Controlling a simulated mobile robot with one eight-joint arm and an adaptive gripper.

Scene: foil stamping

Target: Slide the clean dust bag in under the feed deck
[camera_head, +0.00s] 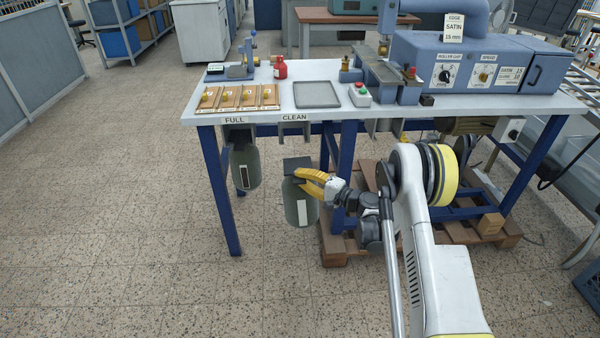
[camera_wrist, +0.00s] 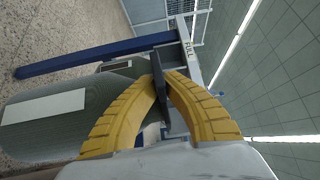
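The clean dust bag, a grey-green bag (camera_head: 301,205) with a white strip and a dark top plate, hangs below the table front near the CLEAN sign (camera_head: 294,117). My gripper (camera_head: 302,178) is shut on its dark top plate from the right. In the wrist view my yellow fingers (camera_wrist: 163,82) close on the dark plate, and the bag body (camera_wrist: 75,105) lies to the left. The feed deck appears to be the blue-grey channel (camera_head: 380,70) in front of the machine. A grey bracket (camera_head: 384,127) shows under the tabletop there.
Another bag (camera_head: 245,168) with a dark strip hangs under the FULL sign (camera_head: 234,120). An empty bracket (camera_head: 294,132) sits under CLEAN. Blue table legs (camera_head: 345,165) and a wooden pallet (camera_head: 335,245) stand behind my gripper. The floor in front is clear.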

